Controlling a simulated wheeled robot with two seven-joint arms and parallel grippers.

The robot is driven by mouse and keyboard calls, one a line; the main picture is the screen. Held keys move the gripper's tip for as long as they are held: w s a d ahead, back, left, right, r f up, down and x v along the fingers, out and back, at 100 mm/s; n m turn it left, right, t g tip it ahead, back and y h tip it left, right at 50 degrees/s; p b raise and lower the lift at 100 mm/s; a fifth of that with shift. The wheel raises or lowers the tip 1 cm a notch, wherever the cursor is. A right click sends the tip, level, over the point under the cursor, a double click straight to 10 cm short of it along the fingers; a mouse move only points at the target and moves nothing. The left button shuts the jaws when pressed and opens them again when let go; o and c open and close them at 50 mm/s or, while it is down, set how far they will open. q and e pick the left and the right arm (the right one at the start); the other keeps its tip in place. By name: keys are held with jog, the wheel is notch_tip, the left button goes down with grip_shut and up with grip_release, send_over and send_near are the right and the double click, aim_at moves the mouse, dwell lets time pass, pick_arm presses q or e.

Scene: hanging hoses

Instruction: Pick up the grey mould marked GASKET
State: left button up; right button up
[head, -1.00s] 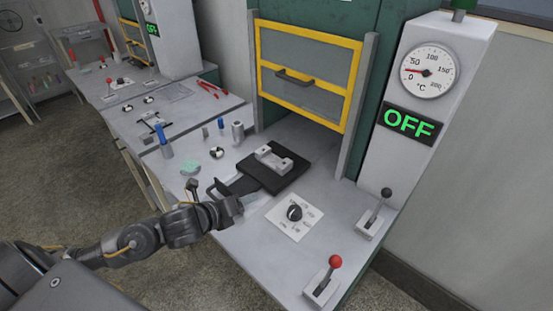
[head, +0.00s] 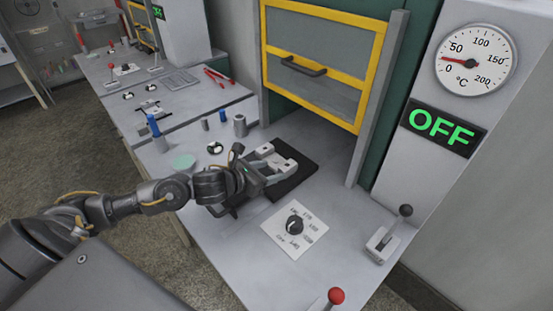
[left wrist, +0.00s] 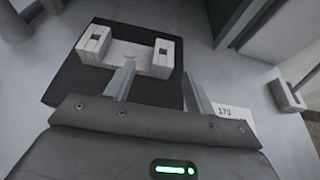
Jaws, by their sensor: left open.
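The grey mould (head: 283,161) is a light grey block with two raised ends, lying on a black plate (head: 298,180) on the bench in front of the press. No marking on it can be read. It also shows in the left wrist view (left wrist: 130,52), at the upper left. My left gripper (head: 258,171) is just on the near side of the mould and partly hides it in the head view. In the left wrist view its two fingers (left wrist: 160,80) are apart with nothing between them. The left finger is in line with the mould's right half; contact cannot be told. My right gripper is out of view.
A yellow-framed guard (head: 322,62) is raised behind the plate. Small cylinders (head: 240,126) and a green disc (head: 183,161) are at left.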

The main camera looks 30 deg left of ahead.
aim_at(285, 167)
pick_arm(q)
jog(key=shift+d, duration=0.1)
jog(key=shift+w+d+p, duration=0.2)
jog(key=shift+w+p, duration=0.2)
jog(key=p+x, duration=0.1)
jog(key=x, duration=0.2)
jog(key=shift+w+d+f, duration=0.1)
jog(key=shift+w+d, duration=0.2)
jog(key=shift+w+f, duration=0.2)
jog(key=shift+w, duration=0.05)
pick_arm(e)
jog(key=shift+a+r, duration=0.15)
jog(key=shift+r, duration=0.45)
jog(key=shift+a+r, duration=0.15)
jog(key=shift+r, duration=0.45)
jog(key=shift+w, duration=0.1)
pick_arm(q)
jog(key=c, duration=0.5)
grip_shut()
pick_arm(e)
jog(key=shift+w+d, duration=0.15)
